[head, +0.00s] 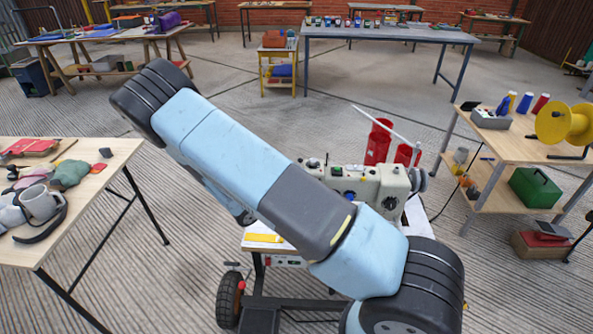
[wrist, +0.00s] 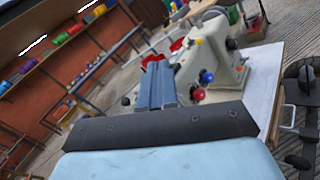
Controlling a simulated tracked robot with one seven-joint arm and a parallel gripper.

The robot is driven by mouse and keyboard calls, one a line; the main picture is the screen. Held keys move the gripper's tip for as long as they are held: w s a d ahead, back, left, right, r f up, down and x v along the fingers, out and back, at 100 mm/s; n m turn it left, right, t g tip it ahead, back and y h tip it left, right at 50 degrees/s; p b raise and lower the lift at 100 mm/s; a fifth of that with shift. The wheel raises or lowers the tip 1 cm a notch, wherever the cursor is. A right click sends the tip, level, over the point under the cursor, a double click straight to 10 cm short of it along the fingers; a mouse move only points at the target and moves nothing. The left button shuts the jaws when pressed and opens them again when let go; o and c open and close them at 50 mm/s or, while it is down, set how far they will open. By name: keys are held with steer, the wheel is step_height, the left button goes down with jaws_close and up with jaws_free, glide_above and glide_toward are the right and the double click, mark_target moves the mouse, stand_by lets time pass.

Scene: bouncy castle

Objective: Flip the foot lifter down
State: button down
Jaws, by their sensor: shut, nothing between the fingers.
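A cream sewing machine (head: 367,184) with several knobs stands on a small wheeled table, partly behind my arm in the head view. In the wrist view the machine (wrist: 213,55) is tilted and shows a red knob and a blue knob on its near side. I cannot pick out the foot lifter for certain in either view. My gripper (wrist: 158,66) shows in the wrist view as two blue-grey fingers side by side, shut and empty. They overlap the machine's left side in the picture; I cannot tell whether they touch it. My arm hides the gripper in the head view.
A yellow item (head: 263,238) lies on the machine's table. Red containers (head: 378,143) stand behind the machine. A wooden table (head: 75,151) with cloths and a mug is at left. A shelf table (head: 517,142) with a yellow reel (head: 563,122) is at right.

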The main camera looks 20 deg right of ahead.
steer(key=w+a+f+n+t+y, duration=0.2)
steer(key=a+f+n+t+y, duration=0.2)
steer(key=f+n+t, duration=0.6)
steer(key=shift+w+a+f+n+y, duration=0.3)
steer(key=shift+w+a+f, duration=0.1)
steer(key=shift+a, duration=0.4)
steer(key=x, duration=1.4)
steer(key=shift+r, duration=0.3)
steer(key=shift+a, duration=0.25)
